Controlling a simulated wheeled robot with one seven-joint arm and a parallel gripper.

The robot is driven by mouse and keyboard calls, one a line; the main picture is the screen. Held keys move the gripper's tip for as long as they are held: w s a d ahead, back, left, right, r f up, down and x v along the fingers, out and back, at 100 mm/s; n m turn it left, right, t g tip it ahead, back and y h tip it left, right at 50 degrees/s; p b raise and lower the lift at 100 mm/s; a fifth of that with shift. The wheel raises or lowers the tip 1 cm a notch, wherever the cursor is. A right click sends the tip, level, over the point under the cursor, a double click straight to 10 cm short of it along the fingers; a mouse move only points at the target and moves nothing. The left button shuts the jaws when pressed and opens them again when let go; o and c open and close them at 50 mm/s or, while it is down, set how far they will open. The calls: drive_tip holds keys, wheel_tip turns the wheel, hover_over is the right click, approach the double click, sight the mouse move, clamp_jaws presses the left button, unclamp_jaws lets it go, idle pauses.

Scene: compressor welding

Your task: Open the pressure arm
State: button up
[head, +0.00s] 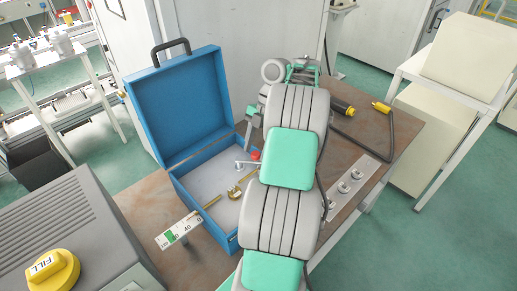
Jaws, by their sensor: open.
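My grey and green arm reaches from the bottom of the head view up across the middle of the brown workbench (136,203). Its far end is among grey and green parts near the bench's back edge. My gripper cannot be made out there; the arm's own links cover that area. I cannot identify the pressure arm with certainty. A black handle with a yellow band (342,107) and a thin bent dark rod with a yellow end (381,107) lie just right of my arm's far end. Whether anything touches them is hidden.
An open blue case (178,100) stands left of my arm, holding a red-topped part (255,155) and brass fittings. A metal strip with several round fittings (344,188) lies right of my arm. A grey machine with a yellow FILL cap (52,270) is front left.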

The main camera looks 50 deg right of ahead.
sight(257, 153)
drive_tip(key=r, duration=0.1)
drive_tip(key=r+p, duration=0.1)
drive_tip(key=r, duration=0.2)
drive_tip(key=shift+s+a+p, duration=0.2)
drive_tip(key=shift+s+p, duration=0.05)
drive_tip(key=shift+p, duration=0.05)
drive_tip(key=s+a+r, duration=0.8)
drive_tip(key=s, duration=0.2)
drive_tip(key=shift+s+a+r+p, duration=0.15)
drive_tip(key=shift+a+r+p, duration=0.15)
drive_tip(key=shift+p, duration=0.1)
